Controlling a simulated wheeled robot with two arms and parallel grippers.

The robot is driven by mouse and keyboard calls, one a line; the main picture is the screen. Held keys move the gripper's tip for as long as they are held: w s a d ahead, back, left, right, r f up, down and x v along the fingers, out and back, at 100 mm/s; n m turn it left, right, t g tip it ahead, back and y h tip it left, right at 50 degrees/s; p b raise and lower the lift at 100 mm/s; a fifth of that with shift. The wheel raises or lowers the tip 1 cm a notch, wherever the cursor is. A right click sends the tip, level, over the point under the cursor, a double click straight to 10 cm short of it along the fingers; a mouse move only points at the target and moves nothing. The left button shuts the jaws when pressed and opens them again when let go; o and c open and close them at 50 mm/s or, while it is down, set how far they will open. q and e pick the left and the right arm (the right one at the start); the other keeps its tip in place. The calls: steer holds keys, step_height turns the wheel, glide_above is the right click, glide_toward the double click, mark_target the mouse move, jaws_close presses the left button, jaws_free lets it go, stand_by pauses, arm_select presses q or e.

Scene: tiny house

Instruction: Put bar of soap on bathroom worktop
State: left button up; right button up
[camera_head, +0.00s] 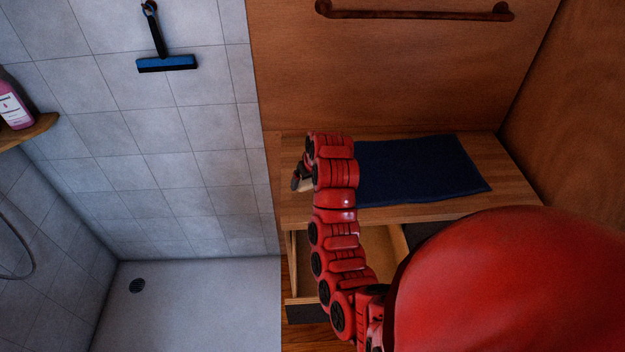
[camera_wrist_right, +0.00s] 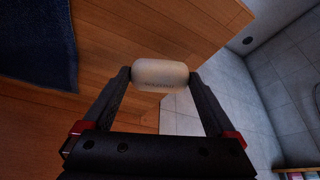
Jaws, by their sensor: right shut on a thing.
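The bar of soap (camera_wrist_right: 160,74) is a pale, rounded block with faint lettering. In the right wrist view it lies crosswise between the fingertips of my right gripper (camera_wrist_right: 159,78), which is shut on it. In the head view my right gripper (camera_head: 299,178) is at the left end of the wooden worktop (camera_head: 400,212), partly hidden by my red arm. The worktop also shows behind the soap in the right wrist view (camera_wrist_right: 150,30). I cannot tell whether the soap touches the worktop. My left gripper is not in view.
A dark blue towel (camera_head: 420,170) covers much of the worktop, with bare wood around it. An open drawer or compartment (camera_head: 380,245) shows below. A tiled shower (camera_head: 200,300) with a squeegee (camera_head: 166,63) is to the left. A towel rail (camera_head: 415,14) hangs above.

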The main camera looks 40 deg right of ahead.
steer(key=w+d+p, duration=0.1)
steer(key=w, duration=0.1)
steer(key=w+d+p, duration=0.1)
steer(key=w+d, duration=0.1)
steer(key=shift+d, duration=0.15)
steer(key=shift+w+d+f, duration=0.15)
steer(key=shift+w+d, duration=0.2)
steer(key=shift+w, duration=0.05)
steer(key=shift+f+p, duration=0.4)
steer(key=shift+p, duration=0.15)
step_height(320, 180, down, 2)
steer(key=shift+f+p, duration=0.1)
steer(key=shift+p, duration=0.5)
steer(key=shift+f, duration=0.4)
steer(key=o, duration=1.1)
